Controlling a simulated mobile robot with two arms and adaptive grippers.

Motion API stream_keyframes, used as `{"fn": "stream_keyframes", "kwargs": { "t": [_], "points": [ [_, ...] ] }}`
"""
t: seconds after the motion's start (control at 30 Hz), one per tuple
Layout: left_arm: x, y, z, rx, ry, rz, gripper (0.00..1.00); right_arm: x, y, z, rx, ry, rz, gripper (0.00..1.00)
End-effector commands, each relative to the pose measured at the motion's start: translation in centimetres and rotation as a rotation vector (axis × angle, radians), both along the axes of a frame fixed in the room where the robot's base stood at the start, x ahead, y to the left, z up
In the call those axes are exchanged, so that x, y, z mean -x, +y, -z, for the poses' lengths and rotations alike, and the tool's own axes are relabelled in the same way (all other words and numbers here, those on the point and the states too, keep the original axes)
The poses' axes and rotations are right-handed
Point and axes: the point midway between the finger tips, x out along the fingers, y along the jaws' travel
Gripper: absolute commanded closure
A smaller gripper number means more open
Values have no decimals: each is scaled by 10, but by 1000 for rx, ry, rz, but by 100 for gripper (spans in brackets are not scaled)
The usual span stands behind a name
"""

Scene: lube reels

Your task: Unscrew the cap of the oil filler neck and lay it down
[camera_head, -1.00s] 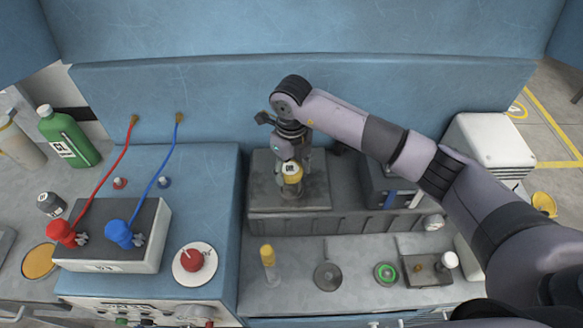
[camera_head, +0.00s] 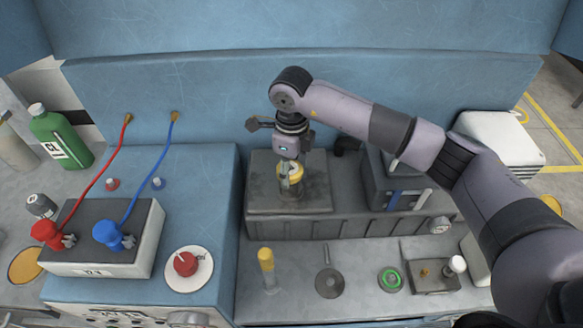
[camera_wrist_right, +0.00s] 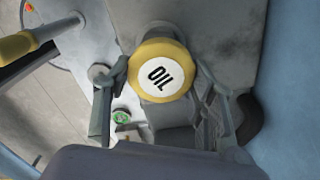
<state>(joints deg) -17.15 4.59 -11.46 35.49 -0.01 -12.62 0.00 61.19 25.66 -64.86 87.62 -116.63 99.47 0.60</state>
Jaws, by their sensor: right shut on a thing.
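The yellow cap with a white top marked "OIL" (camera_wrist_right: 160,72) shows in the right wrist view, between the two fingers of my right gripper (camera_wrist_right: 165,100). In the head view, the cap (camera_head: 296,172) sits on top of the filler neck on the grey block (camera_head: 260,190), partly hidden by the gripper. My right gripper (camera_head: 290,170) points down from above and is shut on the cap. The neck below the cap is mostly hidden, so I cannot tell how far the cap is screwed on. My left gripper is not in view.
On the grey worktop in front stand a yellow-topped bottle (camera_head: 267,268), a round dark disc (camera_head: 329,283), a green ring (camera_head: 390,278) and a small tray (camera_head: 428,285). To the left is a box with red and blue clamps (camera_head: 110,262). Bare worktop lies between these items.

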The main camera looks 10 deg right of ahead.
Motion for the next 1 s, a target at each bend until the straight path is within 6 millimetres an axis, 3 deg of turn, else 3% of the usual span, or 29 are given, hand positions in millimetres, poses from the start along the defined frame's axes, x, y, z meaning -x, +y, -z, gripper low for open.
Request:
{"fn": "stream_keyframes", "kwargs": {
  "t": [0.53,1.0],
  "points": [
    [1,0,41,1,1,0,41,-2,-1,4,2,1,-411,76],
    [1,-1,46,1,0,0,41,-2,-1,4,2,3,-473,76]
  ]
}}
